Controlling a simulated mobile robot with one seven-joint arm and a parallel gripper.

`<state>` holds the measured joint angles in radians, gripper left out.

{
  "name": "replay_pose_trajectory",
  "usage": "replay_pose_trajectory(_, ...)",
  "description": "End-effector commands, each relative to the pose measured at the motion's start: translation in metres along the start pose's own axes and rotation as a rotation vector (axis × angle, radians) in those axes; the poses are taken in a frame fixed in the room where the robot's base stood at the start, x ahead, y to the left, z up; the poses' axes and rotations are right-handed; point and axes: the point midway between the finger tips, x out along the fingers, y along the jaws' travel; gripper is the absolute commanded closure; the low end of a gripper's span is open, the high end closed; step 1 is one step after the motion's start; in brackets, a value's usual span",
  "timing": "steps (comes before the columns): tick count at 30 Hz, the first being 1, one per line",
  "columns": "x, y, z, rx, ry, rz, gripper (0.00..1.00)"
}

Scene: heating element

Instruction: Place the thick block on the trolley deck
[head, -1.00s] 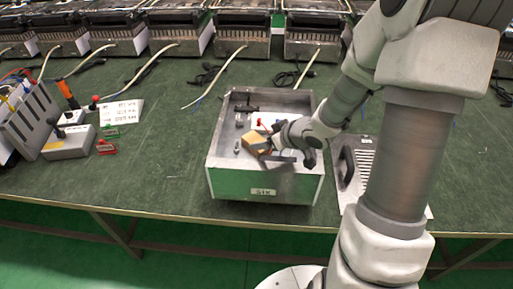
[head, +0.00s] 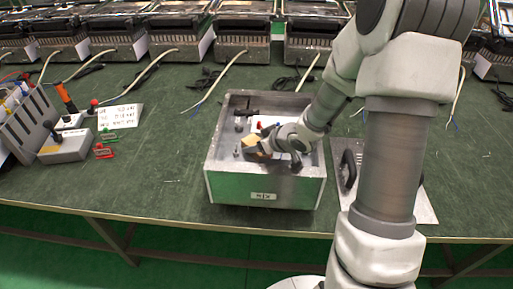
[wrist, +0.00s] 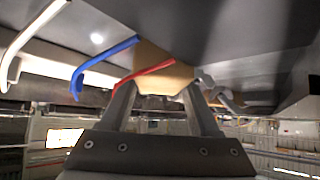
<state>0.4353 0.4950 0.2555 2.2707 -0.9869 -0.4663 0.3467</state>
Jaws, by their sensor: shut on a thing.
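My gripper (head: 262,150) reaches into the box from the right and is shut on the block. In the wrist view the tan block (wrist: 165,72) shows between the fingertips of my gripper (wrist: 160,92). A red curved strip (wrist: 150,72) and a blue one (wrist: 100,58) pass in front of or beside it. I cannot tell whether the block touches the box floor. I cannot make out a trolley deck in these frames.
The box walls stand close around my gripper. A metal plate with a black handle (head: 350,168) lies to the right of the box. A grey switch box (head: 64,147) and red clips (head: 104,152) lie at the left. The green table (head: 150,185) is clear between them.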

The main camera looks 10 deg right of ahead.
Motion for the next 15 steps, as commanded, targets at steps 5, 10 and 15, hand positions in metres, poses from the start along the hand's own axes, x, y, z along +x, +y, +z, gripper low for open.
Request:
replay_pose_trajectory(5, -0.0002, 0.0001, -0.0005, 0.0, 0.001, 0.0, 1.0)
replay_pose_trajectory(10, -0.0014, 0.0002, -0.0017, 0.0, 0.001, 0.0, 1.0)
replay_pose_trajectory(15, -0.0087, 0.0005, -0.0094, -0.001, 0.002, 0.001, 1.0)
